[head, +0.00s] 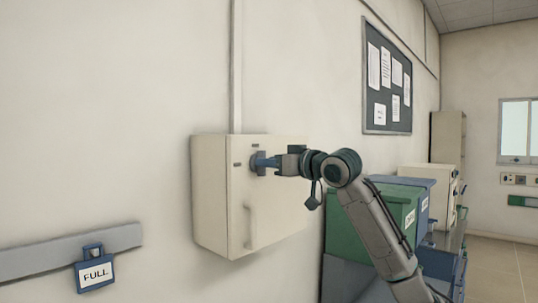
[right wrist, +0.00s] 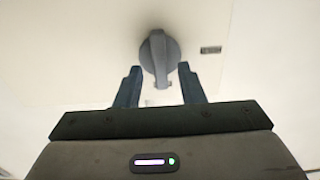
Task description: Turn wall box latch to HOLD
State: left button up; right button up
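The wall box (head: 218,200) is a cream cabinet on the wall in the head view. Its latch (head: 257,162) is a grey-blue round knob on the upper front. In the right wrist view the latch (right wrist: 158,55) has a raised bar pointing nearly straight down the picture. My right gripper (head: 268,163) is at the latch, partly hiding it in the head view. In the right wrist view the right gripper (right wrist: 160,68) is open, with one finger either side of the bar's lower end and a visible gap on both sides. My left gripper is in neither view.
A vertical handle (head: 251,226) is on the box front below the latch. Small dark labels sit near the latch, one at its right in the wrist view (right wrist: 211,50); their text is unreadable. A blue FULL tag (head: 94,273) hangs at lower left.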

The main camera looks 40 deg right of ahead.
jog(key=shift+w, duration=0.45)
grip_shut()
